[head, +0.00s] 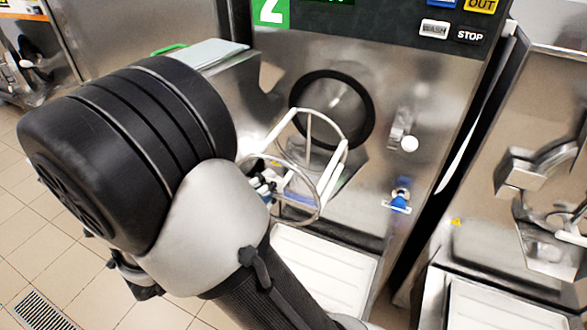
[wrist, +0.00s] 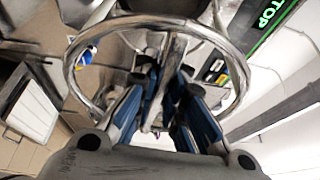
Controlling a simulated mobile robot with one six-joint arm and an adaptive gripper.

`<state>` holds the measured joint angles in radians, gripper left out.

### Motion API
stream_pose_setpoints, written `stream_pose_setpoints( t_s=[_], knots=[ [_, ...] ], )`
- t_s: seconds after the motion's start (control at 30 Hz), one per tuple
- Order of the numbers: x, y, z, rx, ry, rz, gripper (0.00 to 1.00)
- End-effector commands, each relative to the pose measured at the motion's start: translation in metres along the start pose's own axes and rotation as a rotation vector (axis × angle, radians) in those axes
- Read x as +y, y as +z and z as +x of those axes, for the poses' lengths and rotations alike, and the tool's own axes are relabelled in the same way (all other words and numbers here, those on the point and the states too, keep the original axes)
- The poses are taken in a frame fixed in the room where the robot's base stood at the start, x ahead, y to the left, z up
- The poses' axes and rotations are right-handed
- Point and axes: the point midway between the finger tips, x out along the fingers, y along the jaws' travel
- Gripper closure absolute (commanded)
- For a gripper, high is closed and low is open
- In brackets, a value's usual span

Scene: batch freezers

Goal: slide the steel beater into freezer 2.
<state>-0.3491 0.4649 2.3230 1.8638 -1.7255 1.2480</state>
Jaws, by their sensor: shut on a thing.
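The steel beater (head: 333,172) is an open frame of rings and pale bars. My gripper (head: 266,182) is shut on it at its near end. In the wrist view the beater's ring (wrist: 72,62) and a central bar (wrist: 165,82) show, with the blue-padded fingers of my gripper (wrist: 157,125) on either side of the bar. Freezer 2 (head: 410,85) has a steel front and a round opening with a black rim (head: 298,92). The beater's far end overlaps the lower left of the opening in the head view; I cannot tell whether it is inside the rim.
A pale tray (head: 325,275) lies below the opening. A white knob (head: 409,144) and a blue-handled valve (head: 401,196) stick out right of the opening. Another steel machine (head: 545,90) stands at the right. Open tiled floor (head: 140,312) shows at the lower left.

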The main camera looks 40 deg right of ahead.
Motion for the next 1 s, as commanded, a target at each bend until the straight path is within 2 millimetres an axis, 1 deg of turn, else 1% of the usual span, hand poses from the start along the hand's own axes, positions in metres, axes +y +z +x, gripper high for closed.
stream_pose_setpoints(
  t_s=[0.17,0.27,1.0],
  knots=[
    [-0.001,0.002,0.006,0.001,-0.001,0.000,1.00],
    [0.000,0.005,0.013,0.003,-0.002,0.000,1.00],
    [0.003,0.031,0.082,0.002,-0.002,0.000,1.00]
  ],
)
